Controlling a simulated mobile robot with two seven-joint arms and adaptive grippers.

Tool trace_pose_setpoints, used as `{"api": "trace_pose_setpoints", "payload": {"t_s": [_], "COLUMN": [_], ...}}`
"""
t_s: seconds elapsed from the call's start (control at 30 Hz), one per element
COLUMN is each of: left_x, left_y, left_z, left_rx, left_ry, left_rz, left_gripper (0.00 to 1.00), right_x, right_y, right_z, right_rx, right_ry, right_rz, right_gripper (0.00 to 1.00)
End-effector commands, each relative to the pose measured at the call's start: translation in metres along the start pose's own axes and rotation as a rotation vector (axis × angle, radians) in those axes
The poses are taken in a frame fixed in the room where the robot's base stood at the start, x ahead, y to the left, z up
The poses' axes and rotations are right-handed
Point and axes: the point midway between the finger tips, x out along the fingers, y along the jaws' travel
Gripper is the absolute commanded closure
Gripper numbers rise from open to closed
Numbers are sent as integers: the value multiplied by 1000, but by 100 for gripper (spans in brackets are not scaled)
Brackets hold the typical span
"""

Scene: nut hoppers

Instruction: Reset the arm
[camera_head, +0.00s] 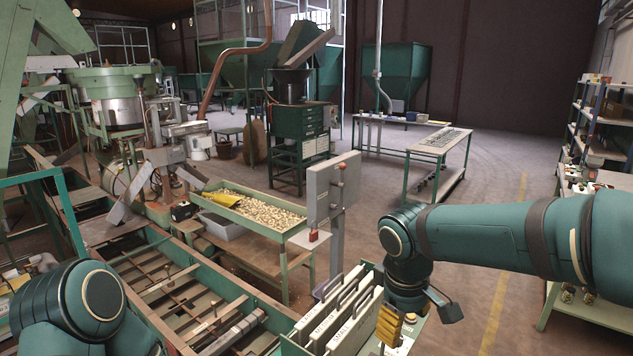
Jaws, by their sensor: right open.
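My right arm comes in from the right and bends down at the wrist. My right gripper (416,318) hangs over the right part of a green-edged tray (292,346) at the bottom middle. One dark finger sticks out to the right; the gripper is open, with no object seen held. A yellow ribbed piece (389,326) shows at its left side; I cannot tell whether it belongs to the gripper. My left arm shows only as a rounded teal joint at the bottom left, and its gripper is out of view.
Upright white panels (340,318) stand in the tray, left of the right gripper. Behind are a grey control box (330,186) on a post and a tray of nuts (262,212). A long green-framed conveyor (190,300) lies left. Shelves (590,140) stand right; the middle floor is clear.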

Motion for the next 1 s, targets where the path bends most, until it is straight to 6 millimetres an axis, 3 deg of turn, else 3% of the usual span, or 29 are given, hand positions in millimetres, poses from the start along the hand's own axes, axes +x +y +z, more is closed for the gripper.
{"api": "trace_pose_setpoints", "payload": {"t_s": [0.03, 0.17, 0.3, 0.5, 0.6, 0.7, 0.8, 1.0], "left_x": [9, 21, 37, 62, 74, 83, 88, 92], "left_y": [-3, -8, -14, -23, -27, -31, -33, -34], "left_z": [2, 6, 12, 22, 26, 29, 31, 33], "left_rx": [2, 4, 7, 12, 15, 17, 19, 20], "left_ry": [-3, -10, -19, -36, -42, -48, -53, -56], "left_rz": [0, 1, 1, 2, 2, 2, 2, 2], "left_gripper": [100, 100, 100, 100, 100, 100, 100, 100], "right_x": [40, 108, 190, 306, 352, 385, 406, 419], "right_y": [-12, -39, -76, -136, -161, -179, -190, -198], "right_z": [-2, -10, -10, 12, 30, 50, 65, 79], "right_rx": [7, 56, 155, 407, 551, 680, 775, 853], "right_ry": [-5, 38, 82, 135, 149, 154, 157, 160], "right_rz": [-47, -146, -266, -419, -456, -467, -460, -445], "right_gripper": [37, 37, 37, 37, 37, 37, 37, 37]}}
